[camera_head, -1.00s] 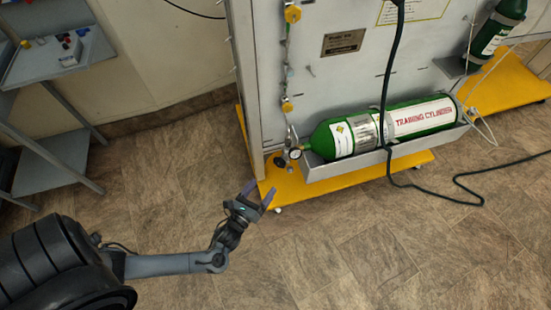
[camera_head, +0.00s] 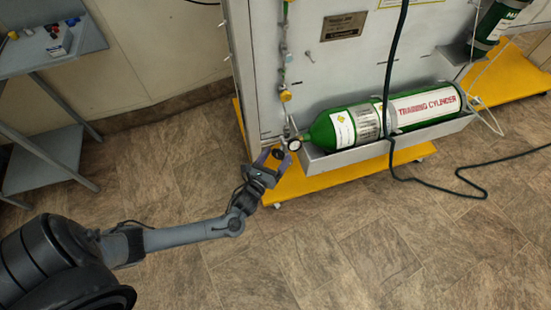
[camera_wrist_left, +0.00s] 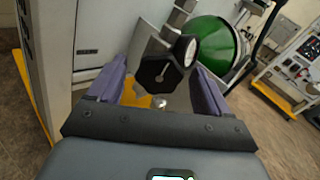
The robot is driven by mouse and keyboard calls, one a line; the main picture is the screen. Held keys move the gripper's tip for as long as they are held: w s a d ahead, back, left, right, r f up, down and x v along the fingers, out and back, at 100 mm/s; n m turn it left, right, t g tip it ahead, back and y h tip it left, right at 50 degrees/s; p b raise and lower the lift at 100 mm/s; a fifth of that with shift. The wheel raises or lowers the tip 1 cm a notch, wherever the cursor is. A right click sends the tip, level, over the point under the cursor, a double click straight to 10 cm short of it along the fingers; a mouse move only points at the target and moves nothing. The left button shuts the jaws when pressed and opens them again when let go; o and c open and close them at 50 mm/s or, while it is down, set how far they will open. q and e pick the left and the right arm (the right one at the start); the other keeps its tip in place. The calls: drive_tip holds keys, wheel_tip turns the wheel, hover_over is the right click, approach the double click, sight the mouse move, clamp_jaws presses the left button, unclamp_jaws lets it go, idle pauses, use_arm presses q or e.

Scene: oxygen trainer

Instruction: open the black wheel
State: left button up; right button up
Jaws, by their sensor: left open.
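The black wheel (camera_wrist_left: 160,73) is a dark knob with a notched rim, seen face-on in the left wrist view between my fingers. In the head view the black wheel (camera_head: 278,153) is small, just beyond my fingertips. My left gripper (camera_head: 273,158) is open. In the left wrist view its two purple fingers (camera_wrist_left: 160,82) stand on either side of the wheel; I cannot tell whether they touch it. A round white-faced gauge (camera_head: 294,145) sits beside the wheel. The green training cylinder (camera_head: 322,133) lies to the right. My right gripper is not in view.
The cylinder lies in a grey metal tray (camera_head: 345,160) above a yellow base (camera_head: 290,189). A grey panel (camera_head: 300,80) rises behind. A dark hose (camera_head: 387,115) hangs over the cylinder. A grey shelf unit (camera_head: 50,160) stands left. The floor in front is clear.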

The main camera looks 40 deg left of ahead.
use_arm(q)
drive_tip(key=shift+c, duration=0.2)
drive_tip(key=c, duration=1)
